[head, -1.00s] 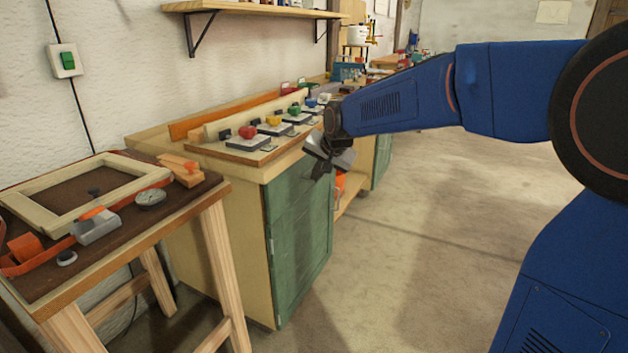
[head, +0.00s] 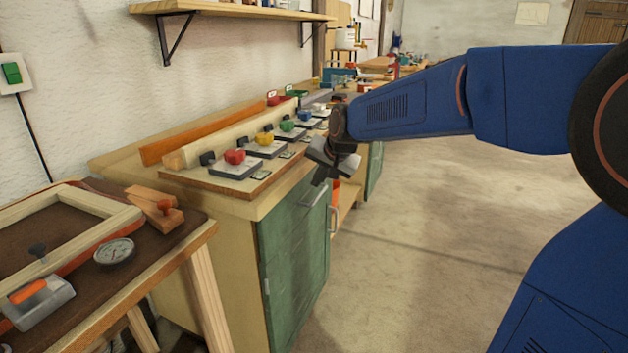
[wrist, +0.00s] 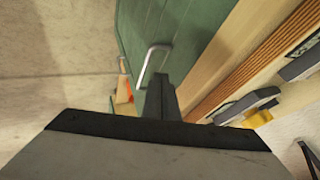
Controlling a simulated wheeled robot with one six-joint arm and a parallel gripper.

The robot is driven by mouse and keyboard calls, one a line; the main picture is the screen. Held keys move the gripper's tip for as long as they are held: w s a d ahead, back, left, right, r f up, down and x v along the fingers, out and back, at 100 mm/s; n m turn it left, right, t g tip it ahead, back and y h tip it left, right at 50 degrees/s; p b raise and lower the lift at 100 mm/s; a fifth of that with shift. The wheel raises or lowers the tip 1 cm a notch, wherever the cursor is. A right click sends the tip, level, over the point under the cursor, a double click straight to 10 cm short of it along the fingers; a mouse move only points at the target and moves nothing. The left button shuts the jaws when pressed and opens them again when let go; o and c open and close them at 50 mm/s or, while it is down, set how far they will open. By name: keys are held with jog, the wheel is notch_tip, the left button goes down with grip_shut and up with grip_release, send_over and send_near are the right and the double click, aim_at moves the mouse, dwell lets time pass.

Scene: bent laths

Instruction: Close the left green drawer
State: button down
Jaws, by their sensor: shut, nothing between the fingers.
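The green front (head: 293,262) of the workbench's left unit faces the floor area on the right, with a metal handle (head: 315,194) near its top. I cannot make out a separate drawer edge, or how far a drawer stands out. My gripper (head: 320,181) is shut and empty, just above and by that handle at the bench's front edge. In the wrist view my closed fingers (wrist: 162,98) point toward the green front (wrist: 160,25) and its handle (wrist: 152,64). I cannot tell whether they touch it.
The workbench top carries a board (head: 230,180) with several coloured knobbed blocks. A small wooden table (head: 165,245) with a frame, a gauge and a clamp-like tool stands at the left front. An orange object (wrist: 122,90) sits beyond the green unit. Open floor (head: 440,240) lies to the right.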

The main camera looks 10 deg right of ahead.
jog(key=x, duration=0.8)
jog(key=shift+f, duration=0.15)
